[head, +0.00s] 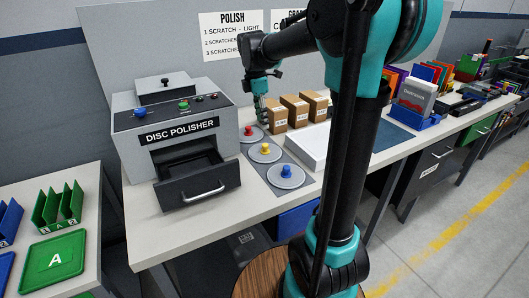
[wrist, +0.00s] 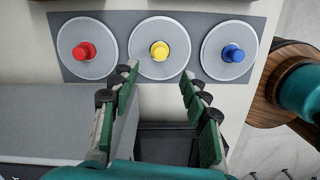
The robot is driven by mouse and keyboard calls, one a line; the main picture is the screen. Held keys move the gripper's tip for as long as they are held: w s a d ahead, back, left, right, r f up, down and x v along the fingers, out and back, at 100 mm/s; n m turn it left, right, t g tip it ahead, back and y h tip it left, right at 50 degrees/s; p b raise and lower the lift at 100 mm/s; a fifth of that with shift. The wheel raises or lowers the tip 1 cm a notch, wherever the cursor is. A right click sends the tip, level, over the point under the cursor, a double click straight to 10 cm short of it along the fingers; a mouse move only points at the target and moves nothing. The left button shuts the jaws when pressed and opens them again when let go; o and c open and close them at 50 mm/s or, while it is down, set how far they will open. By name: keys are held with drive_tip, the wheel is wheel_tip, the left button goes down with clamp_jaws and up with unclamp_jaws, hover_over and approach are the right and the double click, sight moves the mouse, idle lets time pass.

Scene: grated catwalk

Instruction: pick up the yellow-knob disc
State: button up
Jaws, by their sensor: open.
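The yellow-knob disc (wrist: 160,65) is a flat grey disc with a yellow knob (wrist: 159,50) at its centre. It lies between the red-knob disc (wrist: 88,68) and the blue-knob disc (wrist: 229,66) on a dark grey mat. In the head view the yellow-knob disc (head: 265,157) is the middle one of the row, right of the polisher. My gripper (wrist: 159,76) is open and empty. In the wrist view its fingertips flank the lower part of the yellow-knob disc, and the knob is just beyond them. In the head view my gripper (head: 261,112) is partly hard to make out.
The disc polisher (head: 160,165) stands at left with its front drawer (head: 193,198) pulled out. A green bin (head: 56,261) is on the left table.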

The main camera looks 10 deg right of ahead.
sight(265, 144)
drive_tip(key=f, duration=0.7)
drive_tip(key=d+f, duration=0.1)
drive_tip(key=f, duration=0.3)
drive_tip(key=shift+d+f, duration=0.1)
drive_tip(key=shift+f, duration=0.25)
clamp_jaws()
